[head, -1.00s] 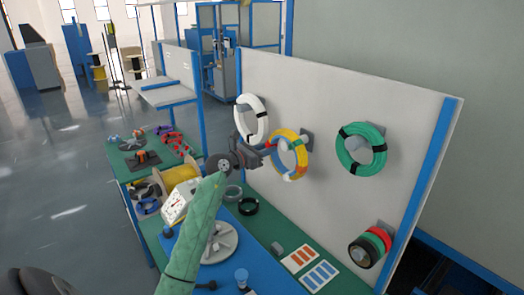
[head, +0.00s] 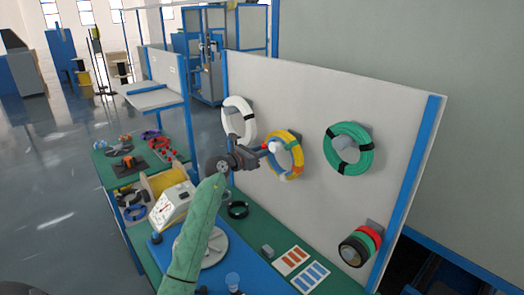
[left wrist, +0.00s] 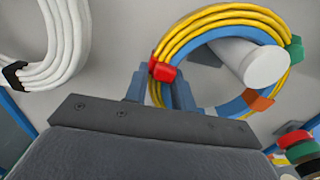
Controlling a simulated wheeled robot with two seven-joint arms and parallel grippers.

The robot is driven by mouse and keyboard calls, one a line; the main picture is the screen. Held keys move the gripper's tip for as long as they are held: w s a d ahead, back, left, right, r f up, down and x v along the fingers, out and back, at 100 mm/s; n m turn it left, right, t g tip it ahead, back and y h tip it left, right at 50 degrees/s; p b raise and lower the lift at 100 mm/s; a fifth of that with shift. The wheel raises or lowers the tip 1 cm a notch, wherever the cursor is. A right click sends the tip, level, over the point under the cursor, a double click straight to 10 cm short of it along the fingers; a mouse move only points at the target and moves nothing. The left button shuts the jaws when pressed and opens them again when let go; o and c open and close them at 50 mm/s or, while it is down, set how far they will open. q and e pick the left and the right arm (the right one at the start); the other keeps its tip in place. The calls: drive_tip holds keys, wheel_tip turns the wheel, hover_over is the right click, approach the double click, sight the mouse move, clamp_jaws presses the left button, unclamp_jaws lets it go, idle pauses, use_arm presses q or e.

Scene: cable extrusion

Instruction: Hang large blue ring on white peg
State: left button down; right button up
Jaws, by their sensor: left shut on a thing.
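The large blue ring (head: 298,154) is a coil of blue and yellow cable with red, orange and green bands. My left gripper (head: 262,151) is shut on its left side, by the red band, in front of the upright board. In the left wrist view, the fingers (left wrist: 160,90) hold the ring (left wrist: 207,23) near that band. The white peg (left wrist: 266,64) shows inside the ring's opening, with its round end facing the camera. The peg's end also shows within the ring in the head view (head: 275,147). My right gripper is not in view.
A white coil (head: 238,105) hangs to the left on the board (head: 310,95), and a green coil (head: 330,140) hangs to the right. Red, green and black coils (head: 358,248) are at lower right. The bench (head: 255,232) below holds a scale, discs and cards.

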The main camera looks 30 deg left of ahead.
use_arm(q)
drive_tip(key=c, duration=1.1)
unclamp_jaws()
drive_tip(key=shift+b+v, duration=0.3)
drive_tip(key=shift+v, duration=4.7)
